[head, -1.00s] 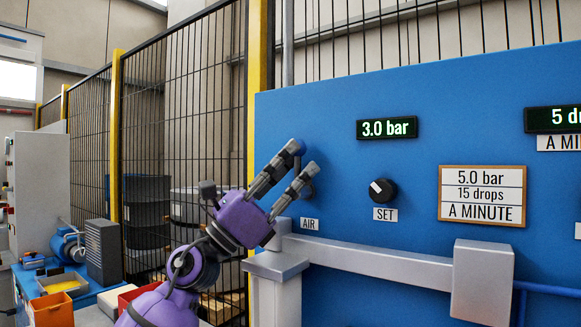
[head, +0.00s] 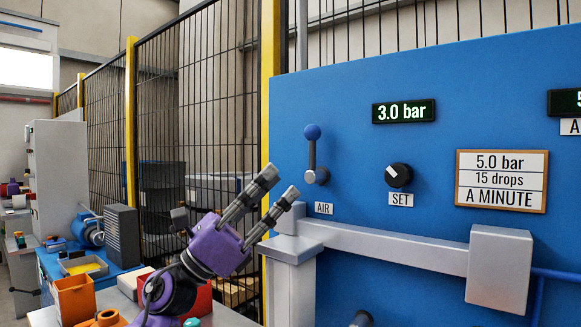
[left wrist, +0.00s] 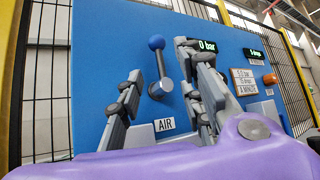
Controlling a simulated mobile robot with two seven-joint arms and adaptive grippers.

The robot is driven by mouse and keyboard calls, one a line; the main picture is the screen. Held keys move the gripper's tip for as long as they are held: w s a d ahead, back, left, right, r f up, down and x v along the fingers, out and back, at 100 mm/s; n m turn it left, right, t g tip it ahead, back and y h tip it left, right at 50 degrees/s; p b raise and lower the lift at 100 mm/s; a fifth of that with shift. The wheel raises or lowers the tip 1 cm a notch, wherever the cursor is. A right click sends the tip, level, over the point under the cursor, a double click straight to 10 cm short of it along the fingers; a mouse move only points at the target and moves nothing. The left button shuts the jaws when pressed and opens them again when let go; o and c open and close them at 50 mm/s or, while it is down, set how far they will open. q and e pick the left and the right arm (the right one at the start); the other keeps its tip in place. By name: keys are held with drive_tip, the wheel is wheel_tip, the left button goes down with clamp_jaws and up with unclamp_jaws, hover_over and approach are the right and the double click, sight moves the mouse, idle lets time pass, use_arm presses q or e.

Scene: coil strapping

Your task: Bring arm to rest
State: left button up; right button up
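My left gripper (head: 279,184) is open and empty, a little left of the AIR lever (head: 313,155) in the head view. The lever has a blue ball knob on top and points up on the blue panel (head: 345,75). In the left wrist view the lever (left wrist: 161,65) shows between the parted fingers of the left gripper (left wrist: 160,62), apart from them. The pressure display (head: 404,111) reads 3.0 bar. A black SET knob (head: 399,175) sits below it. My right gripper is not in view.
A grey horizontal beam (head: 390,248) with a box (head: 499,270) at its end crosses below the lever. A mesh fence (head: 215,110) stands behind the left arm. A bench with an orange bin (head: 75,299) and a yellow-filled tray (head: 84,266) is at lower left.

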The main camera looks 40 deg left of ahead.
use_arm(q)
drive_tip(key=shift+v, duration=1.2)
drive_tip(key=shift+r, duration=0.1)
